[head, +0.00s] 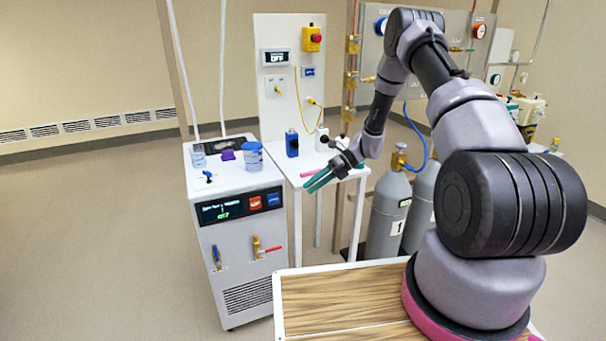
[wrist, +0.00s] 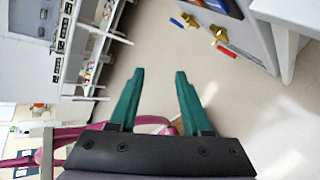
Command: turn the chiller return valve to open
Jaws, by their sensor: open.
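The chiller is a white cabinet (head: 235,245) left of centre in the head view. Its front has two brass valves, one with a blue handle (head: 216,257) that stands upright and one with a red handle (head: 271,249) that lies nearly level, pointing right. I cannot read which is the return valve. In the wrist view the blue handle (wrist: 178,23) and red handle (wrist: 227,52) show at the top right, beyond the fingertips. My gripper (head: 318,182) has teal fingers and is in the air right of the chiller, above valve height. It is open and empty (wrist: 159,73), apart from both valves.
A beaker, a purple item and a blue-lidded tub (head: 252,156) stand on the chiller top. A white table (head: 310,172) with a blue bottle (head: 292,143) is close behind my gripper. Gas cylinders (head: 388,212) stand to the right. The floor left of the chiller is clear.

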